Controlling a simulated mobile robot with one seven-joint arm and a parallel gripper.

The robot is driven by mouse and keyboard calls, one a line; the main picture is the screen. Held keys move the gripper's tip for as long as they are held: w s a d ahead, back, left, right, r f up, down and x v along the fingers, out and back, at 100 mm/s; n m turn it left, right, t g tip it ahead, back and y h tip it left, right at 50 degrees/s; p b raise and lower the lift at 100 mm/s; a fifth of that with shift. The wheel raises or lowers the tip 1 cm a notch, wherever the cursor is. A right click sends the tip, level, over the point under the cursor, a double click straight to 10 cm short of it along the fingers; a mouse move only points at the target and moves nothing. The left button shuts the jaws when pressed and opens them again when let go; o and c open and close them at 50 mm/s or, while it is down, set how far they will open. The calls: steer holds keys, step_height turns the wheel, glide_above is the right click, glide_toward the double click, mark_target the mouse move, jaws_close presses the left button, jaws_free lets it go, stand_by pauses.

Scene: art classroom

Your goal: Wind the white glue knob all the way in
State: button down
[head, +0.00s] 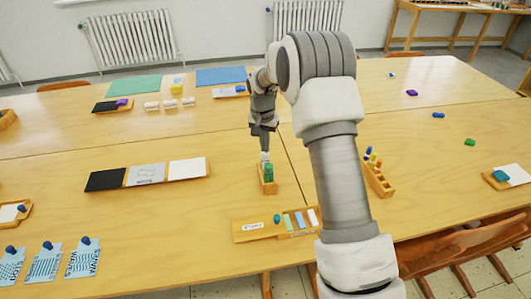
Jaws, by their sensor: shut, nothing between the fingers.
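A small wooden holder (268,188) stands near the middle of the table and has a green glue piece (268,171) upright in it. A small whitish part shows just above the green piece; it may be the white knob, but it is too small to tell. My gripper (264,149) points down directly above the holder. It is shut with nothing held. I cannot tell whether its tips touch the whitish part.
A wooden tray (247,229) with coloured sticks lies in front of the holder. A slotted wooden rack (379,180) stands to the right, partly behind my arm. A black, grey and white panel board (140,185) lies left.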

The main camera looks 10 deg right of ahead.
steer(key=shift+f, duration=0.15)
steer(key=shift+r+p, duration=0.3)
steer(key=shift+r, duration=0.2)
steer(key=c, duration=1.5)
jaws_free()
steer(key=shift+c, duration=0.2)
steer(key=o, duration=1.5)
steer(key=shift+o, duration=0.2)
